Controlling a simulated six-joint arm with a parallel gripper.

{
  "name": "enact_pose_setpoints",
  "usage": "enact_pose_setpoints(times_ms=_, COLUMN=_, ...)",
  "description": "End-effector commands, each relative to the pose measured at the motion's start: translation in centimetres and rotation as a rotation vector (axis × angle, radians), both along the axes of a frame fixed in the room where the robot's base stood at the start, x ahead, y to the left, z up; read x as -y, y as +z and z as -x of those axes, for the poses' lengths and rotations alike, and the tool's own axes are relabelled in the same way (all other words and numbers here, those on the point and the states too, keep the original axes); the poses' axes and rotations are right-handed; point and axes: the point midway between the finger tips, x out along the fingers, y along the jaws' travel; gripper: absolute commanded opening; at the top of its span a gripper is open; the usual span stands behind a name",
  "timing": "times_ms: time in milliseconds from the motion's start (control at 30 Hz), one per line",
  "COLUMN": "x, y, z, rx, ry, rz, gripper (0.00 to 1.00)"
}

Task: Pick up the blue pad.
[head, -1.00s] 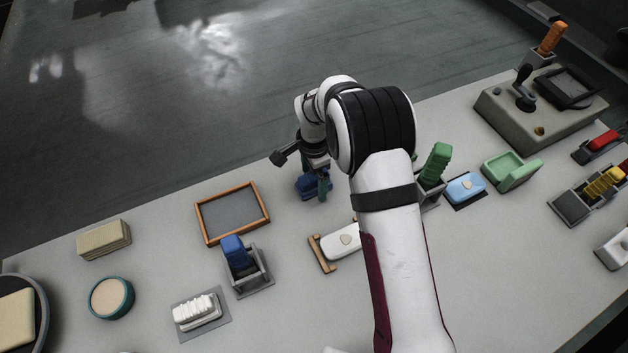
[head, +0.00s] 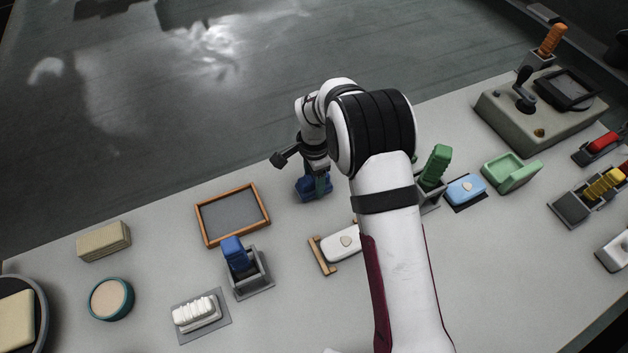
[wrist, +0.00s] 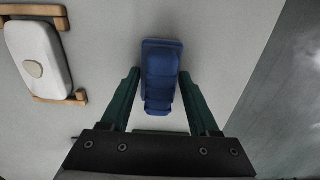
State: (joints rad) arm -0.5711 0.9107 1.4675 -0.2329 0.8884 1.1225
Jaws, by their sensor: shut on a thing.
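A dark blue pad (head: 306,191) with a stepped, block-like shape is at the far side of the grey table, partly hidden by my gripper. In the wrist view, the blue pad (wrist: 161,75) lies between the two green fingers of my gripper (wrist: 160,80), their tips against its sides. In the head view, my gripper (head: 318,180) points down at the pad and is shut on it. The pad appears to be at the tabletop; I see no clear gap under it.
A white soap-like block (head: 341,243) on a wooden rack is nearby, also in the wrist view (wrist: 34,55). A wood-framed tray (head: 234,243) and a second blue piece in a grey holder (head: 256,285) stand left.

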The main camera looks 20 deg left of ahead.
Motion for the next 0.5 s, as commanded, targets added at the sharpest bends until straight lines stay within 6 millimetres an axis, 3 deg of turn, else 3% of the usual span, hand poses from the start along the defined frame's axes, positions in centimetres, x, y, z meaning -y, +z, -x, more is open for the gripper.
enact_pose_setpoints(times_ms=167, x=0.0, y=1.7, z=-0.1, rx=0.002, ry=0.0, rz=-0.001, gripper=0.02)
enact_pose_setpoints(times_ms=300, x=0.2, y=4.4, z=-0.1, rx=0.003, ry=-0.001, rz=-0.001, gripper=0.02)
enact_pose_setpoints(times_ms=500, x=5.0, y=7.0, z=-0.2, rx=0.002, ry=-0.005, rz=-0.001, gripper=0.02)
